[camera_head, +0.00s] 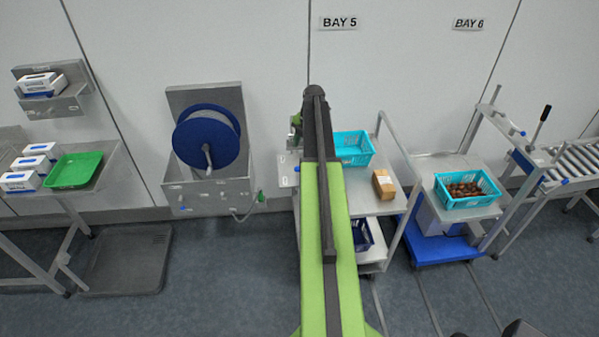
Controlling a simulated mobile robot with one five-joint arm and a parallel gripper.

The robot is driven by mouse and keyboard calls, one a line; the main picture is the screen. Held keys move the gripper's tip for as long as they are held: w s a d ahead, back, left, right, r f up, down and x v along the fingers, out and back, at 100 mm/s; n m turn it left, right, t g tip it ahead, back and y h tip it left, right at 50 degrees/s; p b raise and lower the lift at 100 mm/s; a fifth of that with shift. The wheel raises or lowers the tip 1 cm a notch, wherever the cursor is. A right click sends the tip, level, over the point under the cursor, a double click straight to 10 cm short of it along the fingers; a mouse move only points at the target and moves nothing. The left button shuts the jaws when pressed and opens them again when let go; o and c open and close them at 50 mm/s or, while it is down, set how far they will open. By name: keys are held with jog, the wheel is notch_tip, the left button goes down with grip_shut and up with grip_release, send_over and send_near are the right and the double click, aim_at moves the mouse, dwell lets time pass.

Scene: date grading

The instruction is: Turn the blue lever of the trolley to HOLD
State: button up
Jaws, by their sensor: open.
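A grey trolley (381,207) stands under the BAY 5 sign, partly behind my arm. A small blue part (297,168) shows at its left edge; I cannot tell whether it is the blue lever. A second trolley (421,168) with a blue base stands under the BAY 6 sign. No HOLD marking is readable on either trolley. My green and black arm reaches forward over the left part of the first trolley. My gripper (296,122) is at the arm's far end, small and partly hidden, above the trolley's back left corner. It is open and appears empty.
The first trolley bears a cyan crate (353,146) and a cardboard box (383,184). A crate of dates (467,188) sits on the second. A blue reel (207,137) is left of my arm. A roller conveyor (569,158) stands far right.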

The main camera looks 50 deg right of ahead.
aim_at(298, 167)
jog(key=f+b, duration=0.3)
jog(key=f, duration=0.1)
jog(key=w+f+b, duration=0.1)
jog(key=f+b, duration=0.3)
jog(key=w+f+b, duration=0.1)
jog(key=f+b, duration=0.2)
jog(key=f, duration=0.1)
jog(key=shift+w+b, duration=0.15)
jog(key=shift+b, duration=0.15)
